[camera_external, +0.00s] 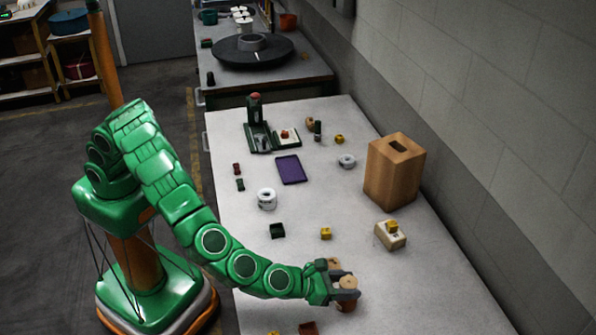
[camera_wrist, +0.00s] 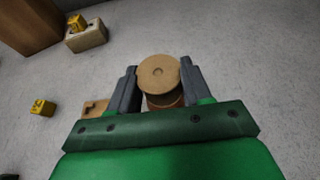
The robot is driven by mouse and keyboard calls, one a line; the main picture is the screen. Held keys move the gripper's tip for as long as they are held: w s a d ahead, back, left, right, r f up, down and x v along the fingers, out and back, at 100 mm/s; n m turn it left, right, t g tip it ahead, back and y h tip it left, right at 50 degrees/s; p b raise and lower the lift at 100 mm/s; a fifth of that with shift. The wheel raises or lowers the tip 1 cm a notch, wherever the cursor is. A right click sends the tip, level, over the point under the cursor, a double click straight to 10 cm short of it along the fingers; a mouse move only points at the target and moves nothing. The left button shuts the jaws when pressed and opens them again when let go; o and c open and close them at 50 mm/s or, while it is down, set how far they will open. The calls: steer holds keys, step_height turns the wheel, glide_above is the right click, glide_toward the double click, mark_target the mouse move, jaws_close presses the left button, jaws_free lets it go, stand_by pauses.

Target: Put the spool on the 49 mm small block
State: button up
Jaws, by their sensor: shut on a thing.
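The spool (camera_external: 347,283) has a round tan wooden top with a small centre hole, which shows in the wrist view (camera_wrist: 158,73). My gripper (camera_external: 341,283) is shut on it, one finger on each side. A reddish-brown part shows under the top; I cannot tell if it is the spool's lower part or something beneath. Small yellow blocks stand on the table: one (camera_external: 326,233) also shows in the wrist view (camera_wrist: 42,107), and another (camera_external: 339,139) is farther back. No size marks are readable, so I cannot tell which block is 49 mm.
A cream block with a yellow piece on top (camera_external: 390,235) and a tall wooden box (camera_external: 394,170) stand on the right. A wooden piece (camera_wrist: 95,108) lies close beside my gripper's left finger. A dark green block (camera_external: 277,231) and white roll (camera_external: 267,199) are left.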

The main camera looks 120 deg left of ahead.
steer(key=shift+f, duration=0.35)
steer(key=shift+f, duration=0.1)
steer(key=o, duration=1)
